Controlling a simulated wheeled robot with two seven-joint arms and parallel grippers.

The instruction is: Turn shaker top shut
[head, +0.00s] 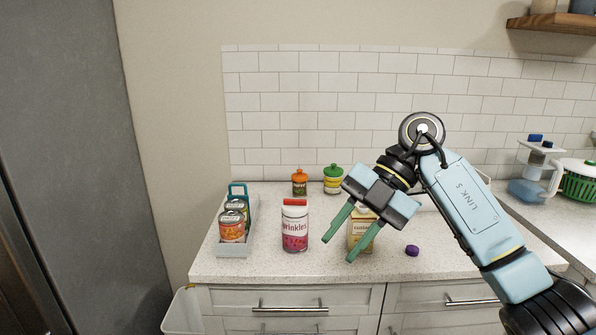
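The sprinkles shaker (295,236) stands upright on the speckled counter, left of my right gripper. It has a pink-and-white label. Its red top (295,202) shows at the upper end; whether it is fully closed is too small to tell. My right gripper (338,251) is open and empty, its two green fingers pointing down and left, to the right of the shaker and apart from it. The fingers partly cover a yellow carton (361,229) behind them. My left gripper is not in view.
A grey tray (232,251) with cans stands left of the shaker. Behind are an orange-topped jar (299,184) and a green-topped jar (333,181). A purple cap (412,250) lies at right. The counter in front of the shaker is clear.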

